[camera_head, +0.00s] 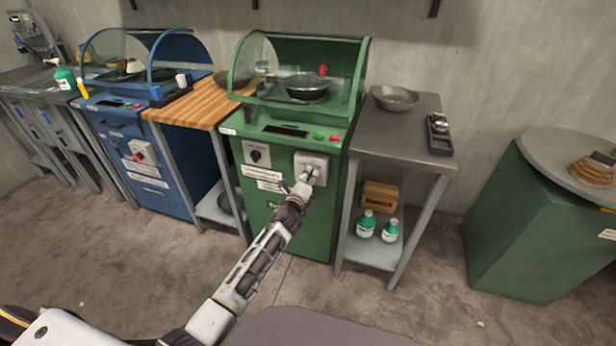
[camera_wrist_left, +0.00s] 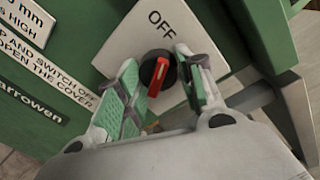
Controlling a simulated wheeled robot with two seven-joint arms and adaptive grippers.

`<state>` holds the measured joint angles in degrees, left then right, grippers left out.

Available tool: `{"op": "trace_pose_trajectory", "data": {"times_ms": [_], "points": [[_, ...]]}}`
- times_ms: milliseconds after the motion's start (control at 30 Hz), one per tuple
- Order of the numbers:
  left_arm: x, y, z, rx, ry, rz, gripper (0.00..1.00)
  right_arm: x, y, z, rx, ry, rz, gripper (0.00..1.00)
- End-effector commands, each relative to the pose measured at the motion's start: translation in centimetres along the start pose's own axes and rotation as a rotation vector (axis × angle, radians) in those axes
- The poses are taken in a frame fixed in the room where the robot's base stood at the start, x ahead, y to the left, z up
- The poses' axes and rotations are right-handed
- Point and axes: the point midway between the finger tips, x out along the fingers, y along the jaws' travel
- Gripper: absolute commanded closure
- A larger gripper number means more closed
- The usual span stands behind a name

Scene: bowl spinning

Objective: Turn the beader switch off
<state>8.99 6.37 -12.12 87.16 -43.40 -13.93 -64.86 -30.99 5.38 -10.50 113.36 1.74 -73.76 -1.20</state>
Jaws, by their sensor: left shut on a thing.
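The green beader (camera_head: 290,230) stands mid-view with a clear cover over a metal bowl (camera_head: 306,86). Its switch panel (camera_head: 322,160) is partly hidden by my left gripper (camera_head: 309,176). In the left wrist view the switch (camera_wrist_left: 157,75) is a round black knob with a red grip bar on a white plate (camera_wrist_left: 120,45). The word OFF is printed above it. The bar tilts slightly, its upper end leaning toward OFF. My left gripper also shows there (camera_wrist_left: 160,66), its green-padded fingers either side of the knob, shut on it. My right gripper is in neither view.
A black dial (camera_head: 256,155) sits left of the switch. A wooden-topped table (camera_head: 190,108) and a blue machine (camera_head: 165,200) stand at left. A metal table (camera_head: 400,140) stands close at right. The floor in front is clear.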

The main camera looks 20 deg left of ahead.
Motion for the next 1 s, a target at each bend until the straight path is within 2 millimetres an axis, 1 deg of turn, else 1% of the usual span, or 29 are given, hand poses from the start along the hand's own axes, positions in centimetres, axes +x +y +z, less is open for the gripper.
{"op": "trace_pose_trajectory", "data": {"times_ms": [33,100,400,600,933,967,1000], "points": [[0.0,-0.1,0.0,-0.039,0.003,0.000,0.86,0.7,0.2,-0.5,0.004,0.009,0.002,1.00],[0.0,-0.1,0.1,-0.093,0.007,0.000,0.86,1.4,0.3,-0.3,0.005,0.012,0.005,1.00],[0.0,-0.1,0.1,-0.243,0.017,-0.003,0.86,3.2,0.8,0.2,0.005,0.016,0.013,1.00],[0.0,0.0,0.1,-0.275,0.019,-0.003,0.86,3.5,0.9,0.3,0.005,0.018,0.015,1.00],[0.0,0.0,0.1,-0.278,0.020,-0.003,0.86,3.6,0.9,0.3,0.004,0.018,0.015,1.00],[0.0,0.0,0.1,-0.278,0.020,-0.003,0.61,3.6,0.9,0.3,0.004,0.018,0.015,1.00],[0.0,0.0,0.1,-0.278,0.020,-0.003,0.56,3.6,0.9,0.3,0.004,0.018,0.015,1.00]]}}
